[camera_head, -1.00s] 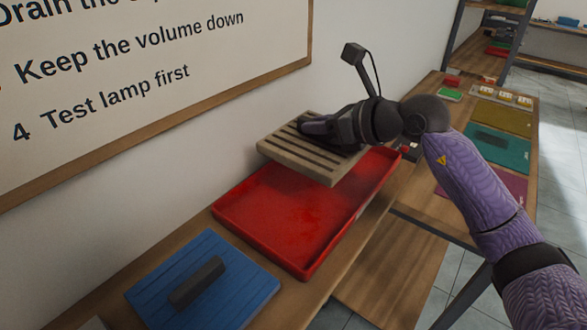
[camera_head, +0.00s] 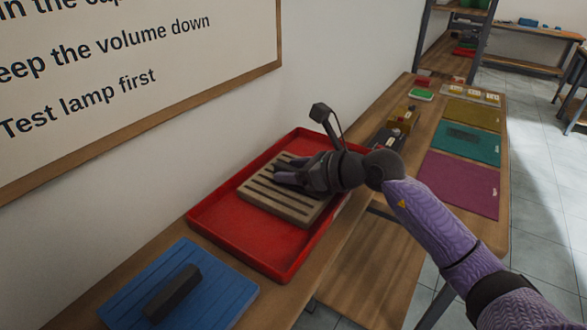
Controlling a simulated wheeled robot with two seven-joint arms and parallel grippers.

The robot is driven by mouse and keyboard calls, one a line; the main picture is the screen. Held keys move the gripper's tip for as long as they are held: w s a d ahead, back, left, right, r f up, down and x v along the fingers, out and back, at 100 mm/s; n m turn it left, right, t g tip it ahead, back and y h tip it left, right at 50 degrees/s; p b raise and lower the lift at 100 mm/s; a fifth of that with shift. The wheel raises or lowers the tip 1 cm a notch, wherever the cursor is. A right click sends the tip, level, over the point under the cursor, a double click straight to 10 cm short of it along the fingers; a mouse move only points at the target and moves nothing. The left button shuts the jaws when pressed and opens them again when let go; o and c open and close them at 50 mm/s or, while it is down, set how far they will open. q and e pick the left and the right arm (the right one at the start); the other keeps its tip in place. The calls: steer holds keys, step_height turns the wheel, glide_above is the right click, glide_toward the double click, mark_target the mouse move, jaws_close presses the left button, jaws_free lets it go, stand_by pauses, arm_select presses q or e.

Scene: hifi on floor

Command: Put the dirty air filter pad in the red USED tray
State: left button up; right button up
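The air filter pad (camera_head: 262,208), a beige slatted slab, is inside the outline of the red tray (camera_head: 238,241) in the head view. It appears to lie on the tray floor, toward the far part; I cannot tell if its whole underside touches. My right gripper (camera_head: 287,170) reaches in from the right, with its dark fingers at the top of the pad. The fingers look a little apart, but what is between them is hidden, so I cannot tell if they still hold the pad. My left gripper is not in view. No USED label is visible on the tray.
A blue panel with a dark bar handle (camera_head: 174,293) lies in front of the tray. A white wall with a sign (camera_head: 130,80) runs along the left. Yellow, teal and magenta mats (camera_head: 459,185) lie on the table behind my arm. The tray's near end is bare.

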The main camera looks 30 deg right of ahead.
steer(key=shift+r, duration=0.2)
steer(key=v, duration=1.2)
steer(key=shift+d+f+b, duration=0.1)
steer(key=shift+f+b, duration=0.05)
steer(key=shift+b, duration=0.2)
